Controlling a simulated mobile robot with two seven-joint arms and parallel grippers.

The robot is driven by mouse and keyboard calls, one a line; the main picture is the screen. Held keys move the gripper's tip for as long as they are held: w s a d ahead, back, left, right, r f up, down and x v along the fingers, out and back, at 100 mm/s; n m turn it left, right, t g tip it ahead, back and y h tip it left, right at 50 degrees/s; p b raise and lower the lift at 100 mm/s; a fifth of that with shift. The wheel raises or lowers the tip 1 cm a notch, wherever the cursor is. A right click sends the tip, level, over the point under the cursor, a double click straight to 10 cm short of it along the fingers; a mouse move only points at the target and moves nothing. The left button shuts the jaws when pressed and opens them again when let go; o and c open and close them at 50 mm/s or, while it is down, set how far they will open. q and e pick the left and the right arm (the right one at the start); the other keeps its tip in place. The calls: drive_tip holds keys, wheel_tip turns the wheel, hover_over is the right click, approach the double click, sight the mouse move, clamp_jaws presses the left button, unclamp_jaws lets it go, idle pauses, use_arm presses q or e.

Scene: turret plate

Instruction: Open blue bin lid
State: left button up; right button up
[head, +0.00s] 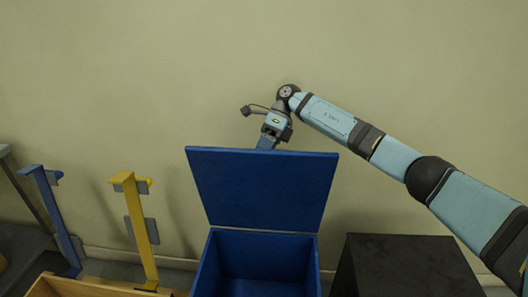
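The blue bin (208,270) stands at the bottom centre of the head view. Its lid (262,188) is raised, leaning up and back, so the bin's inside shows and looks empty as far as I can see. My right arm comes in from the right and reaches over behind the lid. My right gripper is at the lid's upper edge, with its fingers hidden behind the lid, so I cannot tell whether they touch it or are open or shut. My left gripper is not in view.
A black box (405,262) stands right of the bin. A wooden crate (75,288) is at the lower left, with a yellow post (141,232) and a blue post (58,218) near it. A plain wall (130,80) rises behind everything.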

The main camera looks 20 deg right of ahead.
use_arm(q)
drive_tip(key=p, duration=0.2)
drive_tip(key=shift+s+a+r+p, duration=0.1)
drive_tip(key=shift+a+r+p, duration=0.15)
drive_tip(key=shift+p, duration=0.1)
use_arm(e)
wheel_tip(320, 180, up, 20)
drive_tip(key=shift+f, duration=0.1)
